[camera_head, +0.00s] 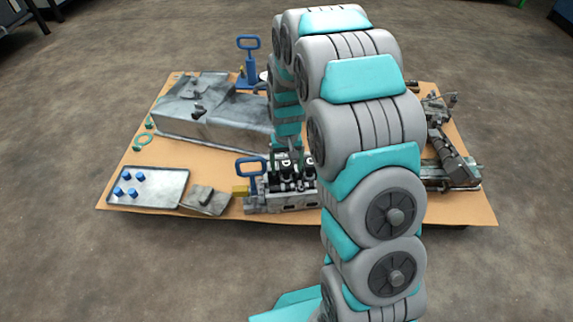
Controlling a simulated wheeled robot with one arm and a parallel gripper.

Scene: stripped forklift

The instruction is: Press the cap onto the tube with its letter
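A dark block (290,203) stands at the front middle of the table, with several black upright tubes on it. White letters show on some tubes; one tube (285,167) seems to bear a D, and the others are too small to read. Several blue caps (133,192) sit in a shallow grey tray (165,195) at the left front. My gripper (290,152) points down at the tubes, beneath my arm's wrist. Its fingers are small and dark against the tubes, so I cannot tell whether they are open or hold a cap.
The brown tabletop (125,165) carries a large grey metal cover (200,105) at the back left. A blue-handled jack (250,65) stands behind it, and another blue handle (249,170) is beside the block. Green rings (145,140) lie left; dark machinery (450,155) is right, partly behind my arm.

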